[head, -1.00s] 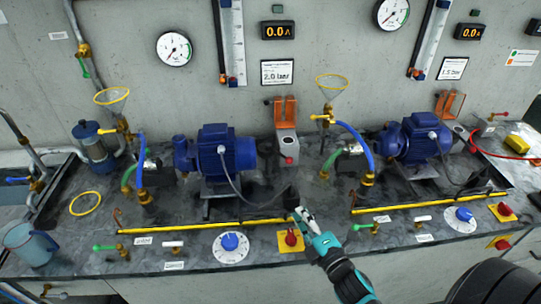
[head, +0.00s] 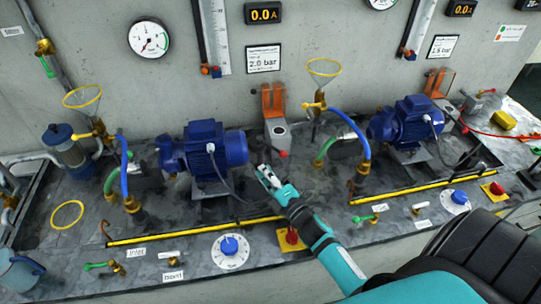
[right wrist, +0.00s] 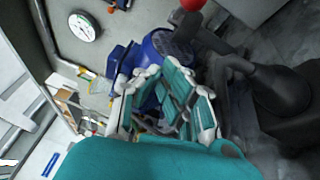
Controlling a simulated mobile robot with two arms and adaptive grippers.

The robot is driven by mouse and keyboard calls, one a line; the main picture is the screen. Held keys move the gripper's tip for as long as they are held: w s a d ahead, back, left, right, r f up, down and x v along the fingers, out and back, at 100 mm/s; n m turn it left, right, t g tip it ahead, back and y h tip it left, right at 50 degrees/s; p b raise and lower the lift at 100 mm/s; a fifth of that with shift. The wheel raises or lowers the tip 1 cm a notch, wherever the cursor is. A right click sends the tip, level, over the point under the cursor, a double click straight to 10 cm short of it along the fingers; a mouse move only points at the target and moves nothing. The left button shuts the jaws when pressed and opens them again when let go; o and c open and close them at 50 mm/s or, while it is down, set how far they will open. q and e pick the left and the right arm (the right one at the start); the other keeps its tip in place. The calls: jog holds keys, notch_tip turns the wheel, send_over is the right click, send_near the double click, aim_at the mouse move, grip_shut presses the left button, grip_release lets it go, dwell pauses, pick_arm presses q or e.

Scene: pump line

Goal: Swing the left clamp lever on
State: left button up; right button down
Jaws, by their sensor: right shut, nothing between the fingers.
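In the head view, a grey device with an upright orange flap (head: 273,101) stands behind and right of the left blue motor pump (head: 216,148). A small red knob (head: 282,154) at its front looks like the end of a lever. A red ball also shows at the top of the right wrist view (right wrist: 193,4); I cannot tell whether it is the same knob. My right gripper (head: 264,172) is shut and empty, just right of the left motor and in front of the knob, apart from it. Its teal and white fingers show in the right wrist view (right wrist: 164,70). My left gripper is not in view.
A yellow bar (head: 195,231) runs along the bench front. A blue dial (head: 230,246) and a red knob on a yellow plate (head: 291,236) sit before it. A grey cable crosses beside my gripper. The right pump (head: 405,120) has a similar orange device (head: 436,82).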

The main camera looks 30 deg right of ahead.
aim_at(281, 152)
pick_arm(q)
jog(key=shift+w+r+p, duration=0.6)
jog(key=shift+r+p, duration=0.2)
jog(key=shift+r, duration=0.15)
pick_arm(e)
jog(key=w+d, duration=0.1)
jog(key=d, duration=0.1)
jog(key=w+d, duration=0.1)
jog(key=w, duration=0.1)
jog(key=shift+w+d+r, duration=0.1)
jog(key=shift+d+r, duration=0.25)
jog(key=shift+r, duration=0.05)
